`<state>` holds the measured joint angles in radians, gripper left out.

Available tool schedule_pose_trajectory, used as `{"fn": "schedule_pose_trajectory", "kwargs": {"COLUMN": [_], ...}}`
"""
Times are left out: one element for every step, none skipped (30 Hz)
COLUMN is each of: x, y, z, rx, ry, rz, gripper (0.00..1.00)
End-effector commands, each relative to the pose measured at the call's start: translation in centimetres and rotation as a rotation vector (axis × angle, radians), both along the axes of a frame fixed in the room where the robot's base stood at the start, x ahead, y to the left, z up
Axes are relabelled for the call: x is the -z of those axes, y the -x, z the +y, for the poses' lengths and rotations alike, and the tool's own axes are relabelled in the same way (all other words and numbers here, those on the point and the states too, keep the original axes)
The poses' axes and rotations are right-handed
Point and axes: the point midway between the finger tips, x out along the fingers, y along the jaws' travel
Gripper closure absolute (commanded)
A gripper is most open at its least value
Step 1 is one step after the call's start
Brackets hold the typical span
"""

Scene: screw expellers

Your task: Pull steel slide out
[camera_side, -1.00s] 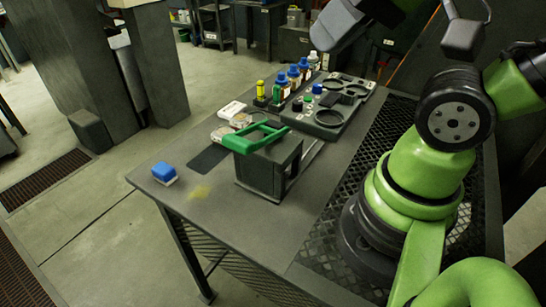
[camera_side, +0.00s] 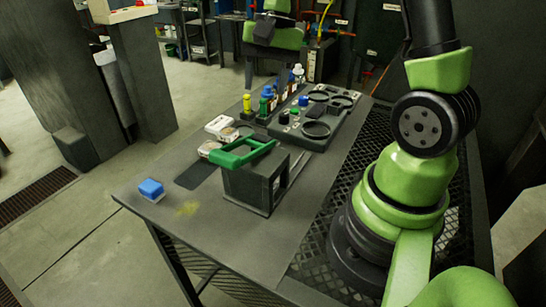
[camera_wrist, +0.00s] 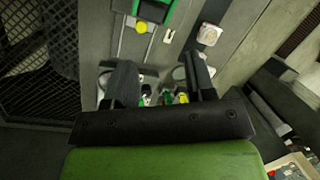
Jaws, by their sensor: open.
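A dark box (camera_side: 247,189) with a green handle (camera_side: 243,153) on top stands on the table. A thin pale metal strip (camera_side: 297,168) lies along its right side; it may be the steel slide, but I cannot tell for sure.
A grey tray with round recesses (camera_side: 318,131) stands behind the box. Several small bottles (camera_side: 268,98) stand left of it. White cases (camera_side: 217,125) and a blue block (camera_side: 151,189) lie toward the left. The table's front left is mostly clear.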

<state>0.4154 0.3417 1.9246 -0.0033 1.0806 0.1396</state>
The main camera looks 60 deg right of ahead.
Motion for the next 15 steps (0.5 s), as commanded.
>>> {"fn": "schedule_pose_trajectory", "kwargs": {"x": [1.9, 2.9, 4.1, 5.0, 5.8, 6.8, 7.4, 8.0, 8.6, 8.9, 9.2, 9.5, 9.8, 10.0, 10.3], "y": [-0.4, -0.5, -0.6, -0.6, -0.6, -0.6, -0.5, -0.5, -0.4, -0.3, -0.3, -0.3, -0.2, -0.2, -0.2], "z": [-1.2, -1.8, -2.5, -3.0, -3.4, -3.9, -4.2, -4.4, -4.7, -4.8, -5.0, -5.0, -5.0, -5.0, -4.9], "rx": [0.051, 0.077, 0.111, 0.133, 0.155, 0.178, 0.194, 0.208, 0.223, 0.232, 0.238, 0.244, 0.247, 0.248, 0.248], "ry": [-0.030, -0.046, -0.067, -0.080, -0.093, -0.108, -0.118, -0.128, -0.137, -0.143, -0.147, -0.152, -0.154, -0.155, -0.156], "rz": [0.056, 0.083, 0.117, 0.138, 0.157, 0.182, 0.197, 0.212, 0.225, 0.234, 0.240, 0.246, 0.249, 0.251, 0.252], "gripper": [0.50, 0.50, 0.50, 0.50, 0.50, 0.50, 0.50, 0.50, 0.50, 0.50, 0.50, 0.50, 0.50, 0.50, 0.50]}}
